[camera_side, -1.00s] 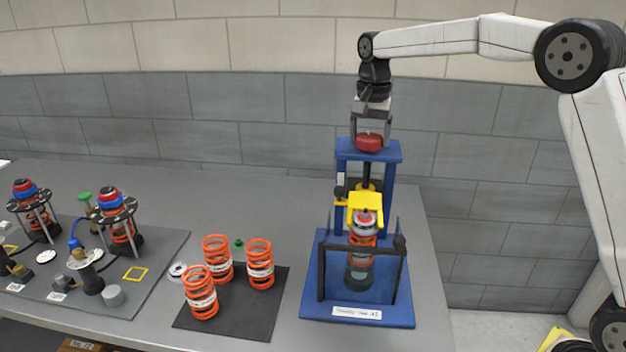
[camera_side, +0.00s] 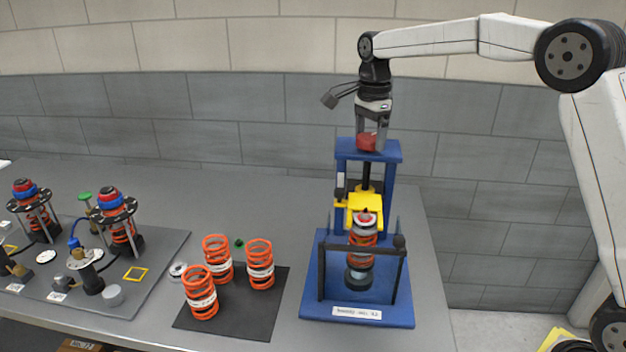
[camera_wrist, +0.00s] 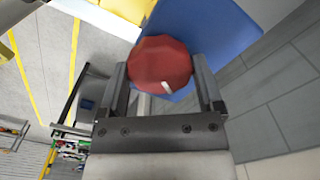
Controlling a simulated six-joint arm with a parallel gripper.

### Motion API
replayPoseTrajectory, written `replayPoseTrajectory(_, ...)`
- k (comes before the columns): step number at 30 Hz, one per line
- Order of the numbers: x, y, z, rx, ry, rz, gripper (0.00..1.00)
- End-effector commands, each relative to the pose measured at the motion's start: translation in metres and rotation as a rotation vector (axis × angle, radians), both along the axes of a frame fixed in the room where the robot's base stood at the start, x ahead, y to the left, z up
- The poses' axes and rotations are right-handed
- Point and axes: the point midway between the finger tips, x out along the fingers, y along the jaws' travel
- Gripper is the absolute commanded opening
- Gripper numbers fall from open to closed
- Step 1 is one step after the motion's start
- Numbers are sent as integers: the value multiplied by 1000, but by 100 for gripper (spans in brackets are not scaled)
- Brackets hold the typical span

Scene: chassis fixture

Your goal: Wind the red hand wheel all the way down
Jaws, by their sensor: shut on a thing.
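The red hand wheel (camera_side: 367,142) sits on top of the blue press frame (camera_side: 391,152). My gripper (camera_side: 370,140) points down from above and is shut on the wheel, with a finger on each side. The wrist view shows the red wheel (camera_wrist: 160,68) between my two fingers (camera_wrist: 162,85), with a white mark on its face. Below it, the yellow press head (camera_side: 364,208) is at the top of an orange spring assembly (camera_side: 361,240) standing in the blue fixture. The contact between head and assembly is partly hidden.
Several loose orange springs (camera_side: 260,263) stand on a black mat (camera_side: 245,310) to the left. Farther left, a grey board (camera_side: 150,285) holds finished-looking spring units and small parts. A black bar frame (camera_side: 322,272) stands around the front of the fixture.

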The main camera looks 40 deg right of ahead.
Motion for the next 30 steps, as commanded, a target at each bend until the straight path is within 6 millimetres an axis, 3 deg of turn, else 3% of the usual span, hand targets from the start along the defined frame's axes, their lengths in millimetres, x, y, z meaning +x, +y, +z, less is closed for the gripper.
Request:
replayPoseTrajectory(18,0,0,0,0,0,-446,19)
replayPoseTrajectory(30,0,0,0,0,0,-476,19)
